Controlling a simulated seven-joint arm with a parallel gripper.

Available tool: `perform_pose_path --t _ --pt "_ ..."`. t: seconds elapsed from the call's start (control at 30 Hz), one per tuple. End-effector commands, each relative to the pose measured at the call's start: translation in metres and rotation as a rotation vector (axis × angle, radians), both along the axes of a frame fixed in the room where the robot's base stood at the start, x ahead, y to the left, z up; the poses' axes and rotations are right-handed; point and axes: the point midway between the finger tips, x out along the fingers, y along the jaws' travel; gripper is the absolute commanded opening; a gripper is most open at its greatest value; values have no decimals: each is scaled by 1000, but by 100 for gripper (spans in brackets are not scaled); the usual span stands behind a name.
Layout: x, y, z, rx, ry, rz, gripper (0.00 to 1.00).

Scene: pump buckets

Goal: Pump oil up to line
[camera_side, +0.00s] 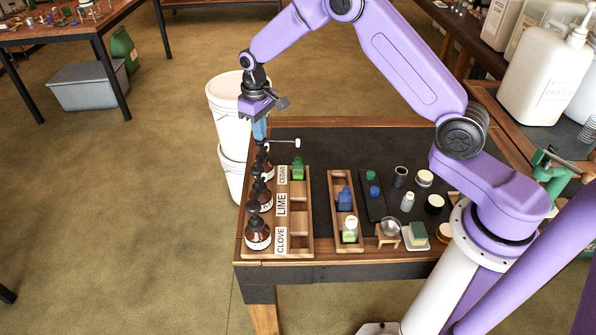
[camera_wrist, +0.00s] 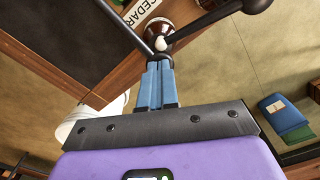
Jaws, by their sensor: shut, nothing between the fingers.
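Three brown pump bottles stand in a row at the table's left edge: clove (camera_side: 258,235), lime (camera_side: 260,200) and cedar (camera_side: 265,172). All have black pump tops. Beside them a wooden rack (camera_side: 305,253) carries CEDAR, LIME and CLOVE labels. A small green vial (camera_side: 299,168) stands in its cedar slot; the other slots look empty. My gripper (camera_side: 260,130) points down with blue fingers shut just above the cedar pump. The wrist view shows the shut fingers (camera_wrist: 157,88) and a brown bottle (camera_wrist: 183,35) beyond them. I cannot tell whether they touch. No fill line is readable.
A second rack (camera_side: 334,185) holds a blue vial (camera_side: 345,198) and a pale one (camera_side: 350,229). White buckets (camera_side: 226,118) stand beyond the table's left edge. The mat's back area is largely clear.

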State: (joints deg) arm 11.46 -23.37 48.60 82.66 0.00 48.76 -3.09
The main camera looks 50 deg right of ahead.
Motion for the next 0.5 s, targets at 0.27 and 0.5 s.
perform_pose_path --t 0.27,0.5 --pt "0 0 -1 0 0 0 0" --pt "0 0 -4 0 -1 1 0"
